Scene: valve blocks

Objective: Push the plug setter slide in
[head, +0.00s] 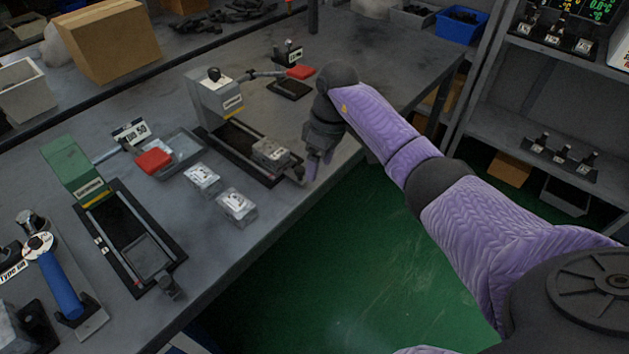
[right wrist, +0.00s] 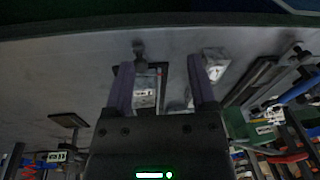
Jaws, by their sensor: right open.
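A grey press-like device (head: 215,97) stands mid-table with a black slide rail (head: 238,145) running toward the table's front edge. A metal block (head: 270,151) sits at the rail's near end, with a small knob (head: 298,173) at its tip. My right gripper (head: 315,166) is just right of that knob, over the table edge. In the right wrist view its two fingers (right wrist: 162,72) are open, with the block (right wrist: 145,95) and knob (right wrist: 138,48) seen between them; contact is not clear. A green device (head: 72,168) with a similar slide (head: 147,256) stands left. Device labels are too small to read. My left gripper is out of view.
Two clear-cased blocks (head: 236,205) and a grey tray (head: 182,150) lie between the devices. A blue-handled tool (head: 60,275) is at the far left. Green floor (head: 330,270) lies open beyond the table's front edge.

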